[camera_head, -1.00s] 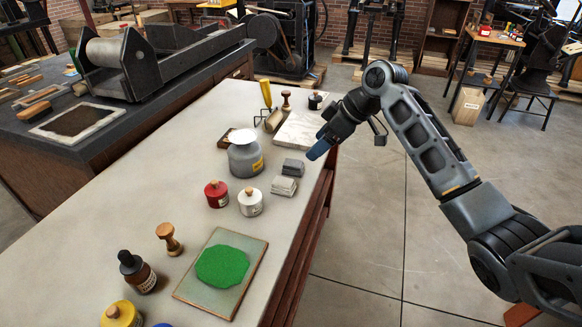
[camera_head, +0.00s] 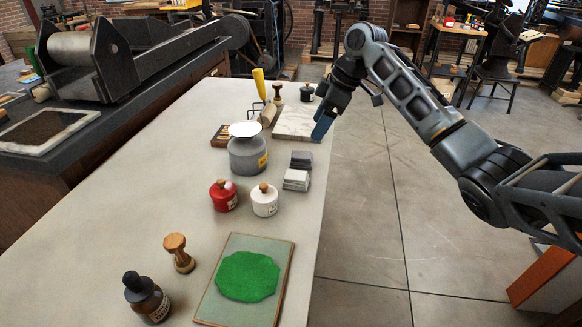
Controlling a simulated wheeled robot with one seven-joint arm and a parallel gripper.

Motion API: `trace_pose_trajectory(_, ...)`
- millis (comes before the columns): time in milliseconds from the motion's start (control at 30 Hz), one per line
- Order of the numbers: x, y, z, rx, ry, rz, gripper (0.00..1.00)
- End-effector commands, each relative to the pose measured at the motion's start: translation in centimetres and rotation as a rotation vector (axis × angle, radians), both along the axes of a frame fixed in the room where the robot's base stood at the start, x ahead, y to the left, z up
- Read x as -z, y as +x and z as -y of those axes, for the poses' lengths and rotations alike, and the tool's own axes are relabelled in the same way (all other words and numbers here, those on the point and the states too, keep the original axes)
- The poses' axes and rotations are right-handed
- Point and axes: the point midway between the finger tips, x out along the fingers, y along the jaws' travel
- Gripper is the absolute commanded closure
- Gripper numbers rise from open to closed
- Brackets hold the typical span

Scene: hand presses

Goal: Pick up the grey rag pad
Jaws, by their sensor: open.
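Two small folded pads lie on the pale table near its right edge. The back one is the darker grey rag pad (camera_head: 301,159); just in front of it is a lighter, whitish-grey pad (camera_head: 295,180). My gripper (camera_head: 322,128), with blue fingertips, points down at the table's right edge, above and slightly right of the grey pad in the picture. It is open and empty, apart from both pads. The gap between its fingers is hard to see from this side.
A grey can with a white lid (camera_head: 247,152) stands left of the pads. Red (camera_head: 223,196) and white (camera_head: 264,201) jars stand in front. A pale slab (camera_head: 297,122) lies behind, near my gripper. A green-inked plate (camera_head: 248,276) lies at the front.

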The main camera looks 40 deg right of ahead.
Motion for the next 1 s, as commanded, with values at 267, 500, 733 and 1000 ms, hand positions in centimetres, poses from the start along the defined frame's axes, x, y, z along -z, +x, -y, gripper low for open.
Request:
trace_pose_trajectory(267,3.1,1.3,-1.0,0.000,-0.001,-0.001,0.21)
trace_pose_trajectory(500,4.9,2.0,-1.7,0.000,0.000,-0.001,0.21)
trace_pose_trajectory(733,7.3,2.4,-2.3,0.000,0.000,-0.003,0.21)
trace_pose_trajectory(1000,10.2,3.2,-3.1,0.000,-0.001,-0.002,0.21)
